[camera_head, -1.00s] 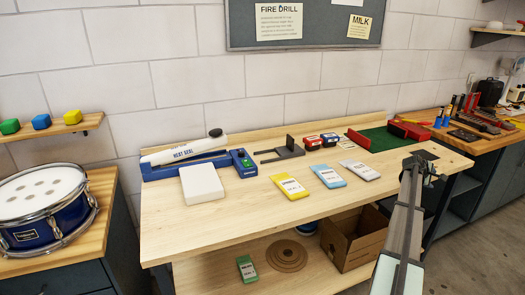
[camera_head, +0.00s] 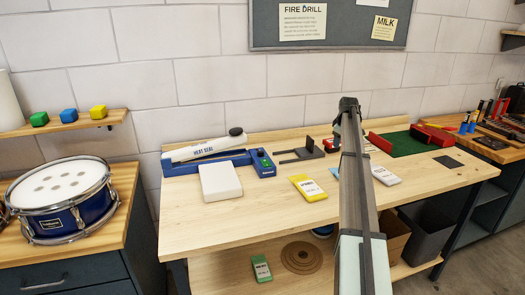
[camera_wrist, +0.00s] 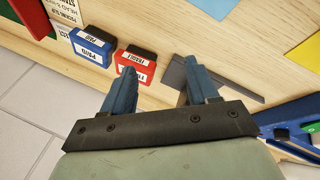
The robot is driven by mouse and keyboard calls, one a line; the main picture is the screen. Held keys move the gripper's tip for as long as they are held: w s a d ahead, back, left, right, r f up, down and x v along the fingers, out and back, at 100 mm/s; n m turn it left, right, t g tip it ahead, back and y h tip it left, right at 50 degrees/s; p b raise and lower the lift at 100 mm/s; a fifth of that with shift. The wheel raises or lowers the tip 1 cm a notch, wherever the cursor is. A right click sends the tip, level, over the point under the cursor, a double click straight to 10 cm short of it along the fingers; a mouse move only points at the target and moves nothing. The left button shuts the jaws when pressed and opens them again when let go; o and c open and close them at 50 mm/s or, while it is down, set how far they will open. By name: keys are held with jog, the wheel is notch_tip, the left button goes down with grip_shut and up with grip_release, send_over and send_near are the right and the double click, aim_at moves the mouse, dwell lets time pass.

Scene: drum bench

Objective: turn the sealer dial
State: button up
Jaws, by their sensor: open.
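The blue heat sealer (camera_head: 209,161) stands at the back left of the bench, with a white lever arm marked HEAT SEAL and a dark knob at the arm's raised end. Its blue control box (camera_head: 262,163) is at the right end and carries a green patch; the dial is too small to make out. Part of the sealer (camera_wrist: 290,147) shows at the right edge of the wrist view. My gripper (camera_head: 348,104) is open and empty, above the back of the bench, to the right of the sealer. In the wrist view its blue fingers (camera_wrist: 160,72) are apart.
A white block (camera_head: 221,181) sits before the sealer. A grey bracket (camera_head: 301,153) stands between sealer and gripper. Blue (camera_wrist: 91,45) and red (camera_wrist: 136,66) stamps lie near the fingers. A yellow packet (camera_head: 307,187) lies in front; the bench's front left is clear.

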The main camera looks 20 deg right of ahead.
jog(key=w+a+r+n+y, duration=0.1)
jog(key=w+a, duration=0.2)
jog(key=a, duration=0.4)
jog(key=w+a+r+y, duration=0.2)
jog(key=a, duration=0.4)
jog(key=n+g+y, duration=0.1)
jog(key=n+y, duration=0.1)
jog(key=y, duration=0.1)
send_near(260, 152)
jog(key=x, duration=0.8)
jog(key=shift+w+d+f, duration=0.1)
jog(key=shift+w+f, duration=0.15)
jog(key=c, duration=1)
